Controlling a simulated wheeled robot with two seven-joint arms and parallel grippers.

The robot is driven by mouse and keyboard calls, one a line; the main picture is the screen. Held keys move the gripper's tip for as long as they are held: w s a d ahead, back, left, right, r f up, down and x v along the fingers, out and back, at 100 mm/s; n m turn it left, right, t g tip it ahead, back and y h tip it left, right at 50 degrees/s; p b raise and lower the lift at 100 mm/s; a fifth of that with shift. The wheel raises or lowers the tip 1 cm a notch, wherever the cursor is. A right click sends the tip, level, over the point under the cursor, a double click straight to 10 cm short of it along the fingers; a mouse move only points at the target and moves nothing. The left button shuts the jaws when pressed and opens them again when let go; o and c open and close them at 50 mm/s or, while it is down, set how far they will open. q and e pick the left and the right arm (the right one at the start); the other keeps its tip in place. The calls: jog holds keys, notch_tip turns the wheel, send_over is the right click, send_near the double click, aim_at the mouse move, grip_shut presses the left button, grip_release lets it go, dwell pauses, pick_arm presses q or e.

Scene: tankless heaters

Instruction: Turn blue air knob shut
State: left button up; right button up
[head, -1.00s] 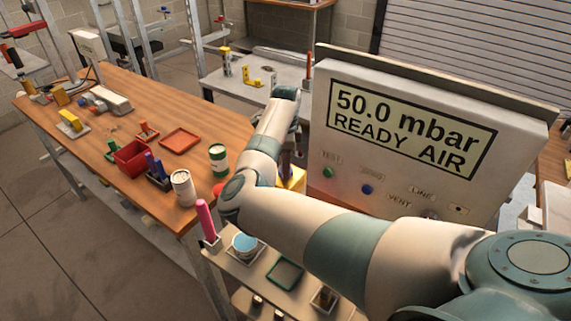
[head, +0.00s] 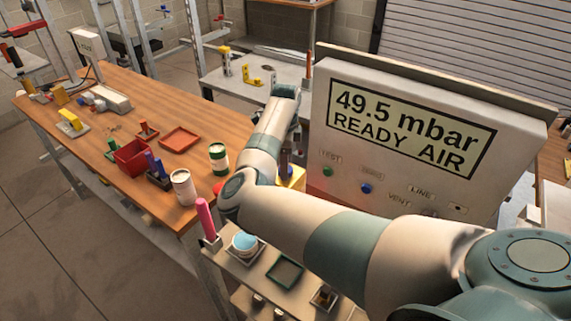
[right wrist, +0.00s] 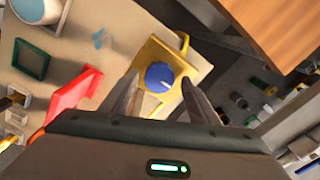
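The blue air knob (right wrist: 160,77), with a white pointer mark, sits on a yellow block (right wrist: 150,56) in the right wrist view. My right gripper (right wrist: 159,80) is open, its two fingers apart with the knob between their tips in the picture. I cannot tell whether either finger touches it. The display panel (head: 410,130) reads 49.5 mbar, READY AIR. My left gripper is not in view.
A red part (right wrist: 72,97) lies close left of my right gripper. A wooden bench (head: 110,100) with tins, a red bin (head: 131,157) and a red tray (head: 180,139) stands at left. A lower shelf holds a blue-topped cup (head: 245,244) and a green frame (head: 286,271).

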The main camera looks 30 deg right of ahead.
jog(key=shift+r, duration=0.4)
notch_tip(320, 180, up, 17)
jog(key=b, duration=0.4)
jog(key=shift+f+b, duration=0.2)
jog(key=shift+b, duration=0.2)
jog(key=shift+a, duration=0.1)
